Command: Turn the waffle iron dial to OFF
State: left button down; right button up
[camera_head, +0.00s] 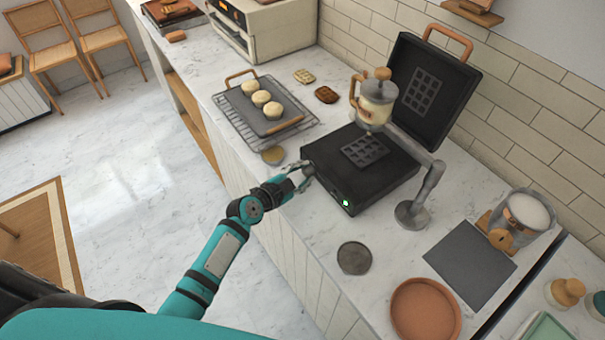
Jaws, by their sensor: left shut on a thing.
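The black waffle iron (349,184) stands open on the counter, with its lid tilted up at the back and a wooden handle on top. A small green light (345,203) glows on its front. My left gripper (308,174) is at the left front corner of the iron, shut on the dial, which the fingers hide. I cannot read the dial's setting. My right gripper is not in view.
A metal batter dispenser (376,100) on a stand with a round base (412,215) is over the iron. A rack (240,112) with a tray of buns lies behind my left gripper. A dark disc (354,258), terracotta dish (425,308) and grey mat (470,264) are nearer.

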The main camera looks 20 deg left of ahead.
pick_arm(q)
jog(key=shift+a+n+g+h+b, duration=0.1)
jog(key=shift+n+g+h+b, duration=0.45)
jog(key=shift+n, duration=0.45)
jog(key=shift+w+a+f+n+g+h+b, duration=0.1)
jog(key=shift+n+g+h+b, duration=0.4)
jog(key=shift+n+b, duration=0.5)
jog(key=n+g+h+b, duration=0.1)
jog(key=n+b, duration=0.1)
jog(key=b, duration=0.2)
jog(key=n+g+h+b, duration=0.1)
jog(key=n+h+b, duration=0.1)
jog(key=b, duration=0.2)
jog(key=shift+w+a+f+n, duration=0.1)
jog(key=shift+w+a+n, duration=0.1)
jog(key=shift+n, duration=0.1)
jog(key=n+g+h+b, duration=0.1)
jog(key=n+b, duration=0.1)
jog(key=shift+b, duration=0.3)
jog(key=shift+a+n+h+b, duration=0.1)
jog(key=shift+n+h+b, duration=0.5)
jog(key=shift+n, duration=0.2)
jog(key=shift+w+r, duration=0.1)
jog(key=shift+r, duration=0.15)
jog(key=c, duration=1)
grip_release()
jog(key=shift+f, duration=0.1)
